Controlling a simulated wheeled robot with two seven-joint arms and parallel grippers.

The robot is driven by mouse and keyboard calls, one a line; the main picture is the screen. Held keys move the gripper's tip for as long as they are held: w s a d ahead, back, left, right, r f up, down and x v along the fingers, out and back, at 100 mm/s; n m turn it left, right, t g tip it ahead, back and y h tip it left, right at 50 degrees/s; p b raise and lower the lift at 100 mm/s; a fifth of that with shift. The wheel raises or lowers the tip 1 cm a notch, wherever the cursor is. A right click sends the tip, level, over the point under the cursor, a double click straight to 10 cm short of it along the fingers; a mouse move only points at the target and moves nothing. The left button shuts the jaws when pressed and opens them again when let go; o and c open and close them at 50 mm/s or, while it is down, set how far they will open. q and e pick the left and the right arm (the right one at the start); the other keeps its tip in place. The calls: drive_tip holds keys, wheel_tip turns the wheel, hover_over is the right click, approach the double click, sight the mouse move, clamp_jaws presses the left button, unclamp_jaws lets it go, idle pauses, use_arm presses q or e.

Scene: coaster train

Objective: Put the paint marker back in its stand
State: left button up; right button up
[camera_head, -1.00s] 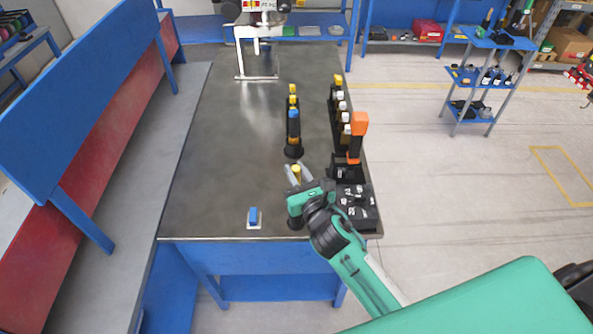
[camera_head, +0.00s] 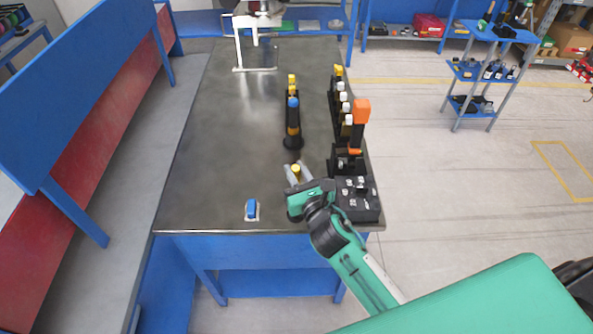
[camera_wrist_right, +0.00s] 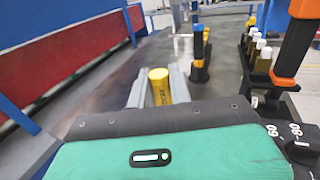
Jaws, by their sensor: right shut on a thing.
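The paint marker is a yellow cylinder (camera_wrist_right: 159,88) with dark print, upright or nearly so between the fingers of my right gripper (camera_wrist_right: 158,82). In the head view its yellow top (camera_head: 296,169) shows between the pale fingers of the right gripper (camera_head: 295,173), above the near part of the table. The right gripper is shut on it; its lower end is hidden. Beyond it stands a black round-based stand (camera_head: 293,142) with a blue-topped marker (camera_head: 293,103), apart from the gripper. Other yellow-topped items (camera_head: 291,79) stand behind in line. My left gripper is not in view.
A black rack with white-topped bottles (camera_head: 343,97), an orange-handled tool (camera_head: 361,111) and a black box with several labelled parts (camera_head: 357,205) line the table's right edge. A blue item (camera_head: 251,208) lies near the front edge. The table's left half (camera_head: 225,140) is clear.

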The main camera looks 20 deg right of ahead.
drive_tip(key=shift+f+b, duration=2.35)
drive_tip(key=shift+f, duration=0.95)
drive_tip(key=o, duration=1)
drive_tip(key=shift+s, duration=0.1)
drive_tip(key=s+b, duration=0.1)
drive_tip(key=s, duration=0.3)
drive_tip(key=s+d+b, duration=0.1)
drive_tip(key=s, duration=0.4)
drive_tip(key=s+b, duration=0.1)
drive_tip(key=s, duration=0.3)
drive_tip(key=shift+s+d+b, duration=0.15)
drive_tip(key=shift+s+b, duration=0.15)
drive_tip(key=shift+b, duration=0.1)
